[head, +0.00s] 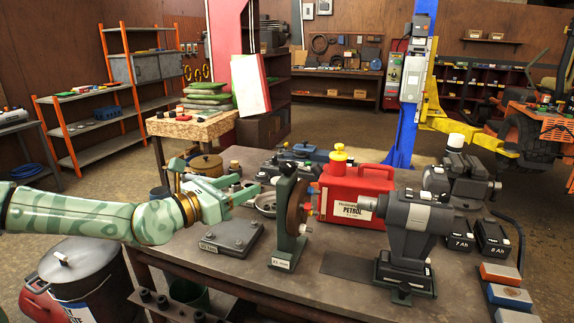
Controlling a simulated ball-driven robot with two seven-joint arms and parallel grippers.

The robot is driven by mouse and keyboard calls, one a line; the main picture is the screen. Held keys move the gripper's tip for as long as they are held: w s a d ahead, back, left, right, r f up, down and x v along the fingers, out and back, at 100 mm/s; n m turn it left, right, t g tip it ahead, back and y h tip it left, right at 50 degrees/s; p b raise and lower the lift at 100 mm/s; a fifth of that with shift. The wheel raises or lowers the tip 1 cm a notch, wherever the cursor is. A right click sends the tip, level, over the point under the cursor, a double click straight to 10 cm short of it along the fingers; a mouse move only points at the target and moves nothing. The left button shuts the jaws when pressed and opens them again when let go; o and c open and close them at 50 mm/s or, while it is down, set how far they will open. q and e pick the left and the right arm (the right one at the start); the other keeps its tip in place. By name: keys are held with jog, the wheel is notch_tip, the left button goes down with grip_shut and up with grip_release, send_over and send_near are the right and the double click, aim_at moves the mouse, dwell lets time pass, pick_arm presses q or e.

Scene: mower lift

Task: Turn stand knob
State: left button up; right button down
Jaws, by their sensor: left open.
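A green upright stand (285,225) with a label on its foot stands near the front middle of the workbench. A brown disc (297,203) is mounted on its right side. A small black knob-like part (287,169) sits at the top of the stand; I cannot tell for sure that it is the stand knob. My left gripper (246,187) is open, just left of the stand's upper part, with its fingers pointing right towards it. It looks empty and apart from the stand. My right gripper is not in view.
On the workbench (215,262), a red petrol can (350,196) stands behind the stand and a grey machine (405,228) to its right. A dark labelled plate (230,236) lies below my left gripper. A round dish (266,205) lies behind the stand.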

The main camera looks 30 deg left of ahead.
pick_arm(q)
jog(key=p, duration=0.3)
send_near(282, 167)
jog(key=a+x, duration=0.1)
jog(key=x, duration=1)
jog(key=shift+d+p, duration=0.3)
jog(key=shift+d, duration=0.1)
jog(key=shift+w+d, duration=0.1)
jog(key=shift+w, duration=0.4)
jog(key=c, duration=1)
